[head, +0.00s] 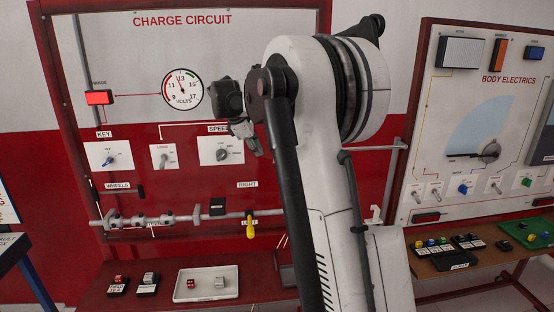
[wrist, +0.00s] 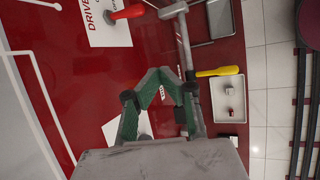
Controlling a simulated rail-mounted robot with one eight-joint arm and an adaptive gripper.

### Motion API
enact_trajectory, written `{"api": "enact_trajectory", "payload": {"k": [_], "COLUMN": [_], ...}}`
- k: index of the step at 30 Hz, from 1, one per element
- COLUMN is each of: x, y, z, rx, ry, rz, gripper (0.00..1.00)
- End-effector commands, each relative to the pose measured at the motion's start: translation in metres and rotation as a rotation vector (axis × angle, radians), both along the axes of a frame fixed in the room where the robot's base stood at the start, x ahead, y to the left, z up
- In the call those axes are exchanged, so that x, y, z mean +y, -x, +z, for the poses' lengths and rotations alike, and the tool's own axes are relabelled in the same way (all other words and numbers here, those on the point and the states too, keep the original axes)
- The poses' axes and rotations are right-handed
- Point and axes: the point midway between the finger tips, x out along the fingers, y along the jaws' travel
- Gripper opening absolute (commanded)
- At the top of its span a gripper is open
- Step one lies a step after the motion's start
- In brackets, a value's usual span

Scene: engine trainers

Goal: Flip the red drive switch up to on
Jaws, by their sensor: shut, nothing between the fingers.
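In the head view my gripper (head: 256,150) is in front of the charge circuit board (head: 250,65), to the right of the SPEED knob. I cannot make out the drive switch in the head view; my arm covers part of the board.
A rail (head: 180,217) crosses the board low down, with a yellow handle (head: 250,228) hanging from it. A pale tray (head: 178,296) with small parts lies on the red shelf below. The body electrics board (head: 470,110) stands at right.

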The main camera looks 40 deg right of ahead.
Motion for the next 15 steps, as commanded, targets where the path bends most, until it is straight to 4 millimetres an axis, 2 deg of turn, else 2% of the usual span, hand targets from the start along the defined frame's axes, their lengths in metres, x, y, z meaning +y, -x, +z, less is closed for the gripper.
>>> {"api": "enact_trajectory", "payload": {"k": [3, 6, 15], "x": [-0.015, -0.023, -0.027], "y": [-0.009, -0.013, -0.015], "z": [-0.004, -0.007, -0.008], "rx": [0.036, 0.057, 0.070], "ry": [0.016, 0.022, 0.027], "rz": [0.017, 0.026, 0.032], "gripper": [0.00, 0.00, 0.00]}}
